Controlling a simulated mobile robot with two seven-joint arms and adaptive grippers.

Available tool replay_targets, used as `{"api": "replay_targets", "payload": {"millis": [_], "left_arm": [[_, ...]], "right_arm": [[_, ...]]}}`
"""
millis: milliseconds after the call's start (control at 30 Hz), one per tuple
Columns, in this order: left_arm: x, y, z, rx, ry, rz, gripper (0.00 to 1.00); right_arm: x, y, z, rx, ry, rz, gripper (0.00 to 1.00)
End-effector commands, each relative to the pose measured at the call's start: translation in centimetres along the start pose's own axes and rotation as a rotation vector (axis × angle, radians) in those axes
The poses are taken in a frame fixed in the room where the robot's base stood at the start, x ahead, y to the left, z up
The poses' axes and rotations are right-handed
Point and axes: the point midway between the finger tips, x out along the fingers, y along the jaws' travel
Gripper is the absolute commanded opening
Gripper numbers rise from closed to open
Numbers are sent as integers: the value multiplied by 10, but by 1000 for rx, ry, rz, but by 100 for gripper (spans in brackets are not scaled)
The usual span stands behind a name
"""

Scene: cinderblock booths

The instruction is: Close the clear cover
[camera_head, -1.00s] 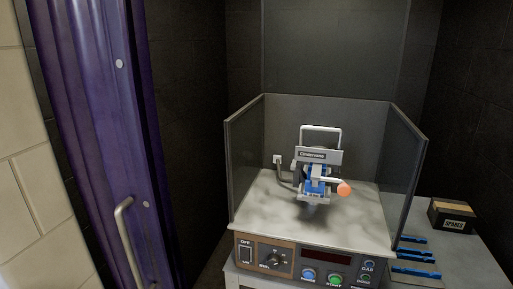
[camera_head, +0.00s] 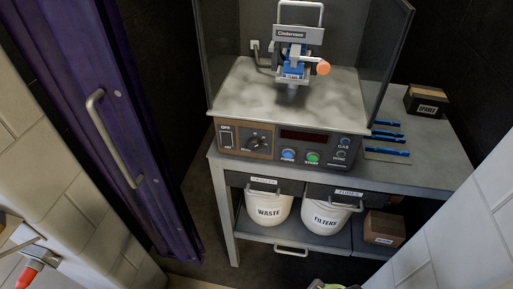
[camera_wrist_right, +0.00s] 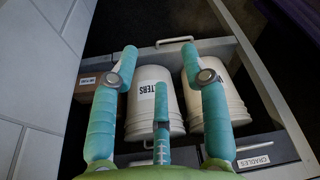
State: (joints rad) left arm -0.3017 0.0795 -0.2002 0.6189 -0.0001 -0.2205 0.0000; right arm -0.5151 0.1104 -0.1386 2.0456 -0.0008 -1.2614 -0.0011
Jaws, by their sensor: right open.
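A see-through grey enclosure stands around the machine's pale marbled plate in the head view. Its right pane (camera_head: 388,50) and left pane (camera_head: 203,60) are upright, and the front is open. I cannot tell for certain which panel is the clear cover; the top is cut off by the picture edge. The device (camera_head: 297,50) with an orange-knobbed lever stands on the plate. My right gripper (camera_wrist_right: 166,60) has teal fingers spread apart and empty in the right wrist view, pointing at the buckets under the bench, far below the enclosure. My left gripper does not show.
The control panel (camera_head: 287,144) is at the front of the bench (camera_head: 440,165). White waste (camera_head: 268,213) and filters (camera_head: 326,218) buckets sit below. A purple door (camera_head: 100,120) stands left; block walls flank both sides.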

Motion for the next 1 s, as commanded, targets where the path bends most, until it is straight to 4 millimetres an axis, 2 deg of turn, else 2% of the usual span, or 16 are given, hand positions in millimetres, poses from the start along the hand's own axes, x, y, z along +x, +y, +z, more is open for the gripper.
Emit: {"api": "replay_targets", "payload": {"millis": [33,167,300,400,500,600,700,800,867,900,933,1000], "left_arm": [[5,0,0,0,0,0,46],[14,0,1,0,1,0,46],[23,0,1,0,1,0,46],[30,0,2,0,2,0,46],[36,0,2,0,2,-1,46],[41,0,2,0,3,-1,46],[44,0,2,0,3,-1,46],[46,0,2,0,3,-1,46],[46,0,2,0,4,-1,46],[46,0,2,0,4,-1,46],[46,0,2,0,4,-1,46],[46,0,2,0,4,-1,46]], "right_arm": [[24,-2,10,-1,-17,-2,46],[86,-5,40,-6,-46,-7,46],[150,-8,87,-12,-79,-10,46],[186,-10,127,-18,-103,-13,46],[215,-11,169,-23,-125,-15,46],[232,-12,207,-28,-143,-17,46],[241,-12,236,-32,-157,-18,46],[245,-11,254,-35,-164,-19,46],[245,-11,260,-36,-165,-19,22],[245,-11,262,-36,-167,-19,6],[245,-11,263,-36,-167,-19,0],[245,-11,264,-36,-166,-19,0]]}}
